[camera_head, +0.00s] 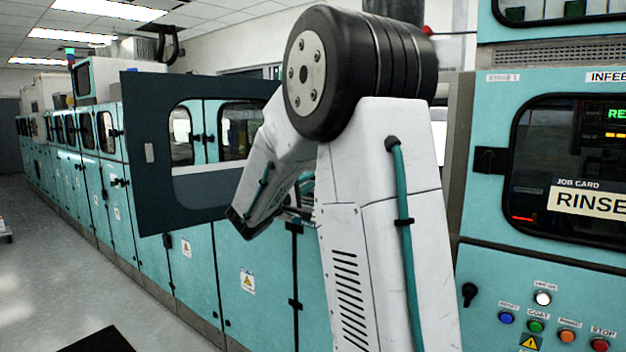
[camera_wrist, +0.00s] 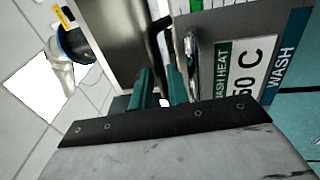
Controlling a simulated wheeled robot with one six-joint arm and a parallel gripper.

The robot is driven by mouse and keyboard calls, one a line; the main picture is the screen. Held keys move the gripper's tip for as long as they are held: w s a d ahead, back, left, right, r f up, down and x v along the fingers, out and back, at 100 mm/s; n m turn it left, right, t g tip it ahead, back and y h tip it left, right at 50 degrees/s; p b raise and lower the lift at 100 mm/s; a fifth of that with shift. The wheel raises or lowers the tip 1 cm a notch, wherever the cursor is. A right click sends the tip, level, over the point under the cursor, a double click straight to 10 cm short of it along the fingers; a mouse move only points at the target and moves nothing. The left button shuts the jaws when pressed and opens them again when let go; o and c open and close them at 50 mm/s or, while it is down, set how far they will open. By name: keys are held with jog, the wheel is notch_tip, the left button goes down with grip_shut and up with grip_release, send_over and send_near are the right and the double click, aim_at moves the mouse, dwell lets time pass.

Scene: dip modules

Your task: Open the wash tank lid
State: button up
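In the wrist view, my gripper (camera_wrist: 162,88) shows two teal fingers standing apart. A black curved bar, apparently a handle (camera_wrist: 157,38), runs down to the gap between them. Whether the fingers press on it cannot be told. Beside it a grey panel (camera_wrist: 215,22) carries a metal bracket (camera_wrist: 192,48), a "WASH HEAT" card (camera_wrist: 240,70) and a "WASH" label (camera_wrist: 286,60). Which part is the tank lid, and whether it has lifted, is unclear. In the head view my arm hides the tank and most of my gripper.
A dark windowed door (camera_head: 152,185) stands swung out from the long teal machine row (camera_head: 195,280), close left of my arm. A teal control panel (camera_head: 480,270) with several buttons stands right. The floor (camera_head: 50,270) at left is mostly clear.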

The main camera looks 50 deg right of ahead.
jog(key=shift+x, duration=1.55)
grip_shut()
